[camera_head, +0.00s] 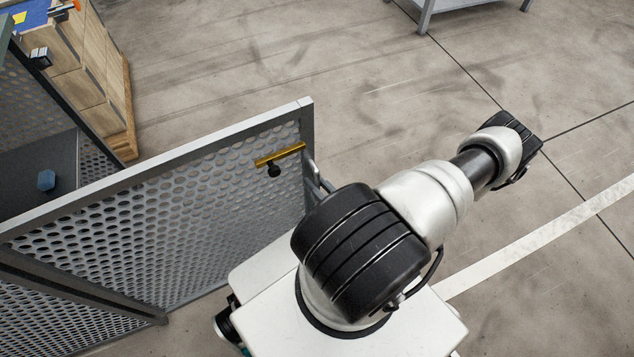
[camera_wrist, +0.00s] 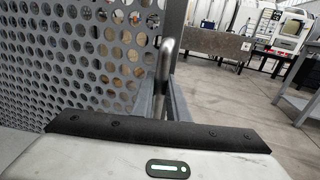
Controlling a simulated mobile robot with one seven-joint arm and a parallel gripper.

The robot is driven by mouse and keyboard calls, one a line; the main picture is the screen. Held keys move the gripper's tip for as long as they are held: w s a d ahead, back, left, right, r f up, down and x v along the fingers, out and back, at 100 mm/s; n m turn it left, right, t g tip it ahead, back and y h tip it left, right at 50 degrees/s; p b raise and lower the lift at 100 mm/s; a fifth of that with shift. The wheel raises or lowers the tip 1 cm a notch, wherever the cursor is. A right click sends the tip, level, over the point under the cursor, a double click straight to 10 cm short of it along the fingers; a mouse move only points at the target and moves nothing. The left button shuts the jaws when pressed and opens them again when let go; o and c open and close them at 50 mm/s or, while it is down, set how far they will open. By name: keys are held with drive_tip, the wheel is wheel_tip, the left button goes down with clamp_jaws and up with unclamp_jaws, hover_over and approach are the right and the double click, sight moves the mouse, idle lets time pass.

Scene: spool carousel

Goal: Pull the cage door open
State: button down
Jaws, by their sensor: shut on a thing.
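The cage door (camera_head: 210,185) is a grey-framed panel of perforated metal. In the head view it stands swung out from the cage, at an angle, with open floor beyond its free edge. A brass bar with a black knob (camera_head: 280,156) sits near its upper free corner. The door handle (camera_head: 319,179) is a bent metal bar on the free edge, partly hidden by my arm. In the wrist view, the handle (camera_wrist: 165,58) runs between the fingers of my gripper (camera_wrist: 166,92), which is shut on it. The head view hides my gripper behind my arm.
A grey table (camera_head: 455,8) is at the top. The floor right of the door is clear, with a white line (camera_head: 560,230).

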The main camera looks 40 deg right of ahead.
drive_tip(key=c, duration=1.7)
unclamp_jaws()
drive_tip(key=shift+s, duration=0.1)
drive_tip(key=s, duration=1.7)
drive_tip(key=shift+s+d, duration=0.1)
drive_tip(key=shift+d, duration=0.2)
